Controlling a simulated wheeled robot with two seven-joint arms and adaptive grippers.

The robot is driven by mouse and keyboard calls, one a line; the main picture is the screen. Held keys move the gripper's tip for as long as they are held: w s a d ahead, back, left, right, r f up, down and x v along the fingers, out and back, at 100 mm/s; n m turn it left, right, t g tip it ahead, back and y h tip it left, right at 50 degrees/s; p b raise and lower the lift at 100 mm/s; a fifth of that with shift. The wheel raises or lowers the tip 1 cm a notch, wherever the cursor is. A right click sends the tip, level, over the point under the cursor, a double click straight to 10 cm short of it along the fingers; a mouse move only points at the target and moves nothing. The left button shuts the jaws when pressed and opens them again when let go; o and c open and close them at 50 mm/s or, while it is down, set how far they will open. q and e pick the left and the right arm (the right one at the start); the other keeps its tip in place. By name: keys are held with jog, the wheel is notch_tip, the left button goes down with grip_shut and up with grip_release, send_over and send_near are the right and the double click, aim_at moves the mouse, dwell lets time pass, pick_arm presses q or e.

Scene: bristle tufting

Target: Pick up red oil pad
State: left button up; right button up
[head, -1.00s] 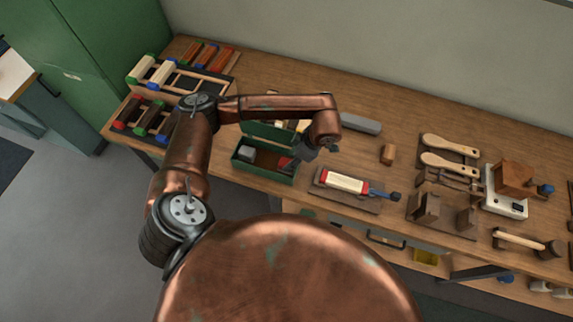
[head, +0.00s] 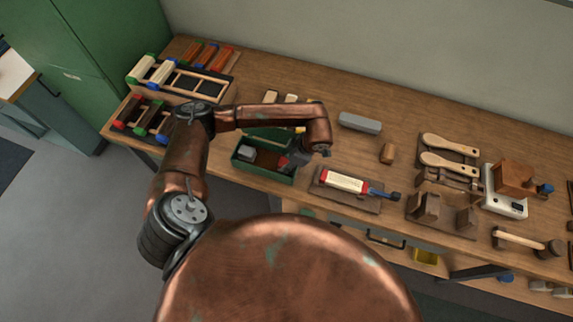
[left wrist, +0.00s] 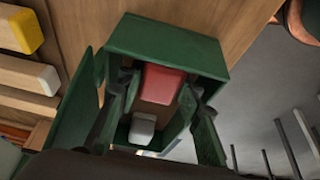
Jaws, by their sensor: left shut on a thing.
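The red oil pad (left wrist: 163,84) sits inside the open green box (left wrist: 175,42), near one end. In the left wrist view the two fingers of my left gripper (left wrist: 160,90) are on either side of the pad, shut on it. In the head view my left gripper (head: 297,160) reaches into the right part of the green box (head: 262,173), and its wrist hides most of the pad. My right gripper is in neither view.
A grey block (left wrist: 143,130) lies in the same box, also seen in the head view (head: 248,154). The box's raised green lid (left wrist: 78,105) stands beside my fingers. A grey bar (head: 360,122) lies behind.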

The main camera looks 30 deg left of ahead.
pick_arm(q)
jog(key=shift+c, duration=0.8)
jog(key=shift+r, duration=0.15)
jog(key=shift+w+r, duration=0.1)
jog(key=shift+r, duration=0.55)
jog(key=s+r, duration=1.1)
jog(key=s, duration=0.3)
jog(key=shift+r, duration=0.25)
jog(key=shift+s+a, duration=0.1)
jog(key=o, duration=0.7)
jog(key=shift+c, duration=0.2)
jog(key=c, duration=0.5)
